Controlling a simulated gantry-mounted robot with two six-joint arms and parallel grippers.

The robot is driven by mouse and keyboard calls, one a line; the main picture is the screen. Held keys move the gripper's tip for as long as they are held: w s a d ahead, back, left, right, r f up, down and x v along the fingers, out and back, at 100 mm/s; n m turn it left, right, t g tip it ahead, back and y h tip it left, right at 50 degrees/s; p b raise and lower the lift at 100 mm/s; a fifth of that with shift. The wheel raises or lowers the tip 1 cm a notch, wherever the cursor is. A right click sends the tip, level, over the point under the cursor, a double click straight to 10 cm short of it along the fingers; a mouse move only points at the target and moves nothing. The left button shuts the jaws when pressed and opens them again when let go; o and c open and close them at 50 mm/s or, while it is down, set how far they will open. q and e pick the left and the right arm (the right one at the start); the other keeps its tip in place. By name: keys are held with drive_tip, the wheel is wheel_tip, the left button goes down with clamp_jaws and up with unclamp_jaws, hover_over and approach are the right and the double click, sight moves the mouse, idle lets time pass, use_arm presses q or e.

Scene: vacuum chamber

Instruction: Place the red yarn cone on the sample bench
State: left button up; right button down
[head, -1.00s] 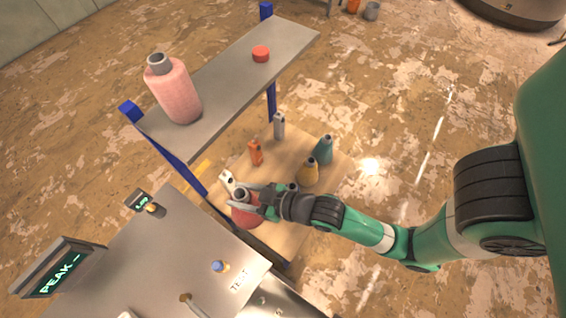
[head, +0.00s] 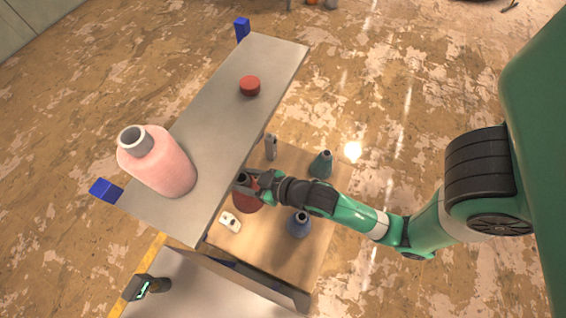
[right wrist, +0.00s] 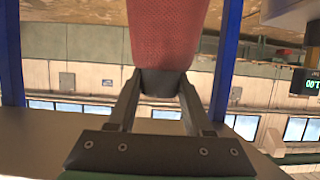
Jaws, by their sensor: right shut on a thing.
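The red yarn cone (head: 246,204) is held at its dark neck by my right gripper (head: 243,184), beside the right edge of the upper metal shelf in the head view. The right wrist view shows my right gripper (right wrist: 160,88) shut on the neck, with the red body of the cone (right wrist: 166,32) beyond the fingers. The cone's clearance above the wooden board is hard to tell. A grey bench surface, seemingly the sample bench (head: 205,289), shows in part at the bottom of the head view. My left gripper is out of view.
The upper metal shelf (head: 225,135) carries a large pink cone (head: 165,167) and a red puck (head: 250,86). The wooden board (head: 283,265) below holds a blue cone (head: 299,224), a teal cone (head: 321,165) and white pieces.

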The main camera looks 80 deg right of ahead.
drive_tip(key=s+d+f+m+g+h+b, duration=0.1)
drive_tip(key=s+d+f+m+h+b, duration=0.2)
drive_tip(key=d+f, duration=0.45)
drive_tip(key=s+d+f+m+g+h+b, duration=0.15)
drive_tip(key=s+d+f+b, duration=0.35)
drive_tip(key=f, duration=0.5)
wheel_tip(320, 180, down, 10)
drive_tip(key=b, duration=0.4)
drive_tip(key=shift+w+r+b, duration=0.15)
drive_tip(key=shift+w+b, duration=0.1)
drive_tip(key=shift+b, duration=0.1)
drive_tip(key=shift+d+t+h, duration=0.1)
drive_tip(key=shift+t+h, duration=0.15)
drive_tip(key=shift+f, duration=0.25)
drive_tip(key=shift+c, duration=1.5)
unclamp_jaws()
drive_tip(key=shift+r, duration=0.15)
